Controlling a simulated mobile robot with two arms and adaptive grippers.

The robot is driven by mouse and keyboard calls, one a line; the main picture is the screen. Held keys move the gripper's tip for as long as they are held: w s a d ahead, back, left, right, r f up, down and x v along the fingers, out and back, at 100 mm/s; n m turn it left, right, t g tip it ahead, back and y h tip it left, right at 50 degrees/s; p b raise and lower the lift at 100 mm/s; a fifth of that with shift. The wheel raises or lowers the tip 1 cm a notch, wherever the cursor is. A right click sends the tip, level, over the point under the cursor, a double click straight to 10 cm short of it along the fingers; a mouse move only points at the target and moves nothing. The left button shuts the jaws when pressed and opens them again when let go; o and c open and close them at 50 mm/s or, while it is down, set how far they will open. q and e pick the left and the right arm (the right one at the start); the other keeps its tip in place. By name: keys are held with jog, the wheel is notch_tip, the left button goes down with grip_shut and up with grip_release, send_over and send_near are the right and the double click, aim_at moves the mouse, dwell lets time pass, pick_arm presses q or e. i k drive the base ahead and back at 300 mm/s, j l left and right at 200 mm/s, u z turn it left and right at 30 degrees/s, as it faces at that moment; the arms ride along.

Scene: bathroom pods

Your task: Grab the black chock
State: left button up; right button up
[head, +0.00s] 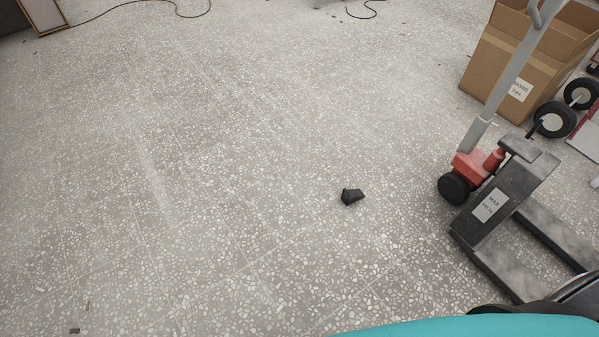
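A small black chock (352,196) lies on the speckled floor, right of the middle of the head view. It is a dark wedge-like block, standing clear of other things. Neither of my grippers shows in the head view, so I cannot see whether they are open or shut.
A grey pallet jack (490,200) with a red pump and black wheel stands to the right of the chock. Behind it are an open cardboard box (520,60) and black-wheeled carts. Black cables (150,3) lie at the top.

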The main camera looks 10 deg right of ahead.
aim_at(355, 192)
jog(key=i+j, duration=0.15)
jog(key=i, duration=0.65)
jog(key=i+j+u, duration=0.1)
jog(key=i, duration=0.65)
jog(key=i+z, duration=0.3)
jog(key=z, duration=0.15)
jog(key=i+j+z, duration=0.2)
jog(key=z, duration=0.2)
jog(key=i+j+z, duration=0.25)
jog(key=z, duration=0.2)
jog(key=i+j+z, duration=0.45)
jog(key=k+l, duration=0.1)
